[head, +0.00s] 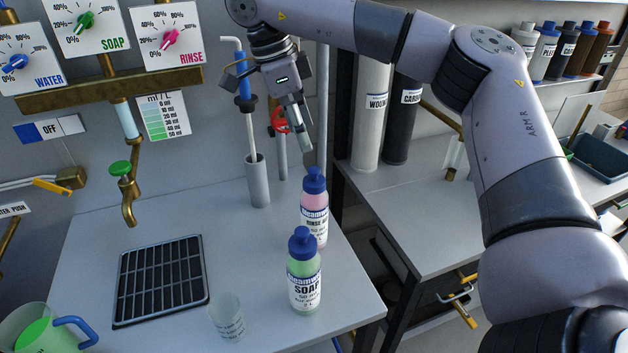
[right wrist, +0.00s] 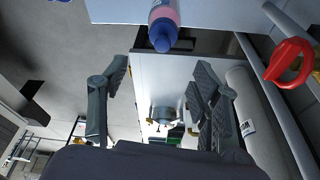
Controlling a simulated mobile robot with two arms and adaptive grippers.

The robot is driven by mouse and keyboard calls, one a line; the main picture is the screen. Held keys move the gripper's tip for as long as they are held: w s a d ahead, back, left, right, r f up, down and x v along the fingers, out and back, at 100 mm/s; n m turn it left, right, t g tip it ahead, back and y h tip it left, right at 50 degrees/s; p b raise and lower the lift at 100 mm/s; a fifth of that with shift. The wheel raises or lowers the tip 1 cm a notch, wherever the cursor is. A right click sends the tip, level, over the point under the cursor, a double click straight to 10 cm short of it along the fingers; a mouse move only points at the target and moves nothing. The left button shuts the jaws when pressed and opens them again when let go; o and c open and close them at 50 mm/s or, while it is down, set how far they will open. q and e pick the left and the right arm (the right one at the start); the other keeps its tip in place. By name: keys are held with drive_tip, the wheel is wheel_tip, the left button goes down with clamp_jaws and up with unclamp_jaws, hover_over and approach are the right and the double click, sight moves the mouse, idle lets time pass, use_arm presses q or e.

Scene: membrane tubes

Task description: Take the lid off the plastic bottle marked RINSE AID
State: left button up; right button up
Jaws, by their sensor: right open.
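The RINSE AID bottle (head: 314,222) stands upright on the worktop, pink with a blue lid (head: 315,181) on top. My right gripper (head: 300,138) is open and empty, pointing down above and behind the bottle, apart from it. In the right wrist view the open fingers (right wrist: 161,80) hold nothing. There, a bottle's blue lid (right wrist: 162,34) and pinkish body show at the top edge, beyond the fingers; its label cannot be read there. My left gripper is in neither view.
A green SOAP bottle (head: 304,278) with a blue lid stands in front of the RINSE AID bottle. A grey holder (head: 258,183) with a blue-handled tool is to the left. A clear beaker (head: 228,318) and a drain grate (head: 160,280) are at the front left. A red valve handle (right wrist: 289,62) is nearby.

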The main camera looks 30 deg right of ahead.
sight(314, 169)
drive_tip(key=p+x, duration=0.1)
drive_tip(key=x, duration=0.2)
drive_tip(key=shift+w+d+f, duration=0.1)
drive_tip(key=shift+f, duration=0.1)
drive_tip(key=shift+p+x, duration=0.4)
drive_tip(key=shift+x, duration=0.95)
drive_tip(key=p+x, duration=0.1)
drive_tip(key=x, duration=0.2)
drive_tip(key=shift+f, duration=0.3)
drive_tip(key=shift+d+f, duration=0.1)
drive_tip(key=shift+f, duration=0.15)
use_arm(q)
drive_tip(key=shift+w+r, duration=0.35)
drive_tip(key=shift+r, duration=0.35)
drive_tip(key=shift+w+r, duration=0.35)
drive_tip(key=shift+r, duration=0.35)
use_arm(e)
drive_tip(key=c, duration=0.7)
